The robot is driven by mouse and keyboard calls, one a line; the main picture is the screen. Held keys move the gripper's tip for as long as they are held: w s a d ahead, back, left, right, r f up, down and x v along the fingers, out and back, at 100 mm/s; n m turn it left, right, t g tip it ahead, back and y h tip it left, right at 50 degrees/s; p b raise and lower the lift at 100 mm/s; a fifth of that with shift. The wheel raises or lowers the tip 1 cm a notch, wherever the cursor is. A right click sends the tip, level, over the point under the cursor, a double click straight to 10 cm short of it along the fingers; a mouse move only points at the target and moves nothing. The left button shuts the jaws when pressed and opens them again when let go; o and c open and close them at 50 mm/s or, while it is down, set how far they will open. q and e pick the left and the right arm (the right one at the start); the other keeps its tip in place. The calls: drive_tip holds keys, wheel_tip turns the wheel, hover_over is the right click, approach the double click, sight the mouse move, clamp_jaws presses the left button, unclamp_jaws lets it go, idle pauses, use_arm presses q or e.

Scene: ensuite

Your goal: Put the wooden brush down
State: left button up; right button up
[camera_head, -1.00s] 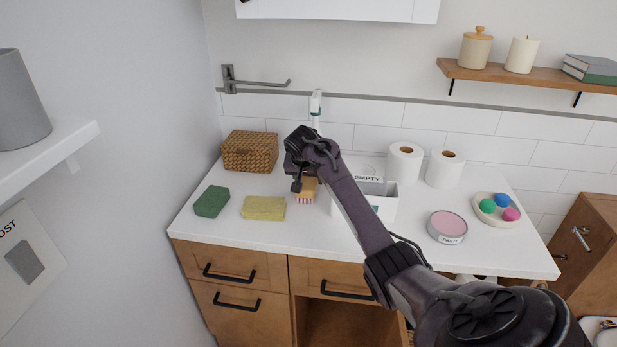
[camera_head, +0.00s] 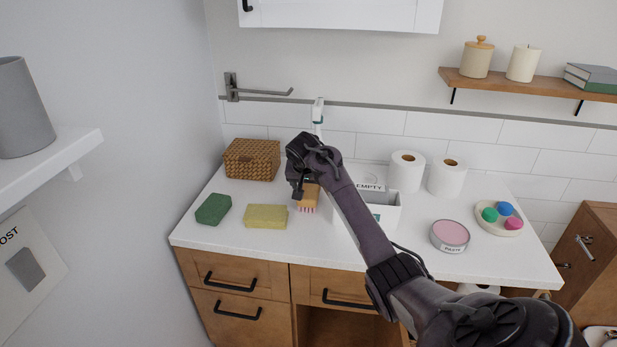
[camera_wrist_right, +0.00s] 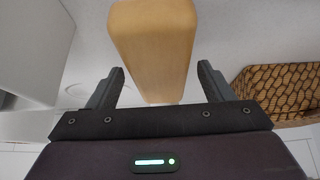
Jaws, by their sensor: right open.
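The wooden brush (camera_head: 309,197) is on the white counter (camera_head: 400,262), just right of the yellow sponge, with its reddish-and-white bristles facing down. Part of it is hidden behind my right gripper (camera_head: 298,190) in the head view. In the right wrist view the brush's wooden back (camera_wrist_right: 153,45) lies ahead of the spread fingers of the right gripper (camera_wrist_right: 160,88), with a gap on each side. The right gripper is open and holds nothing. My left gripper is in neither view.
A yellow sponge (camera_head: 266,216), a green sponge (camera_head: 213,209) and a wicker basket (camera_head: 251,160) stand left. A white box (camera_head: 385,214) marked EMPTY, paper rolls (camera_head: 446,176), a pink-topped tin (camera_head: 450,236) and a dish of coloured balls (camera_head: 482,226) stand right. Clear counter lies in front.

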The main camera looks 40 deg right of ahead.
drive_tip(key=b+v, duration=0.1)
drive_tip(key=v, duration=1)
drive_tip(key=shift+s, duration=0.15)
